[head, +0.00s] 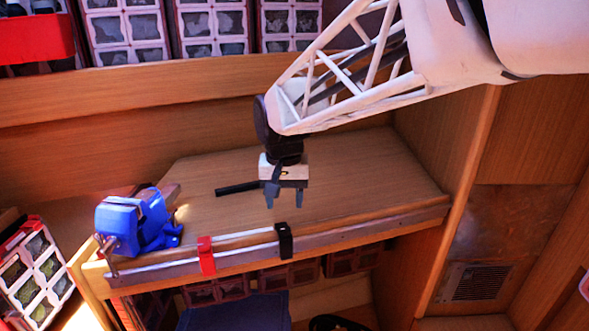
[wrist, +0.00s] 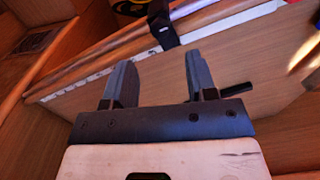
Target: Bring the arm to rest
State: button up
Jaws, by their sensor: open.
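My gripper (head: 284,201) points down above the wooden workbench (head: 370,170). In the wrist view my gripper (wrist: 158,80) shows two grey fingers spread apart with nothing between them. My white lattice arm comes in from the upper right in the head view. A black rod (head: 237,188) lies on the bench left of my gripper, and its end also shows in the wrist view (wrist: 237,89) beside the right finger.
A blue vise (head: 135,222) stands at the bench's left end. A red clip (head: 206,255) and a black clip (head: 285,240) sit on the metal front rail (head: 350,229). Drawer units (head: 213,30) line the back. The bench's right part is clear.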

jog(key=shift+r, duration=0.15)
jog(key=shift+s+d+r, duration=0.1)
jog(key=shift+s+d, duration=0.2)
jog(key=shift+d, duration=0.25)
jog(key=s+d+f+t, duration=0.2)
jog(key=s+d+f, duration=0.1)
jog(key=s+d, duration=1.8)
jog(key=shift+s+m+t, duration=0.3)
jog(key=shift+s+m, duration=0.05)
jog(key=shift+m, duration=0.05)
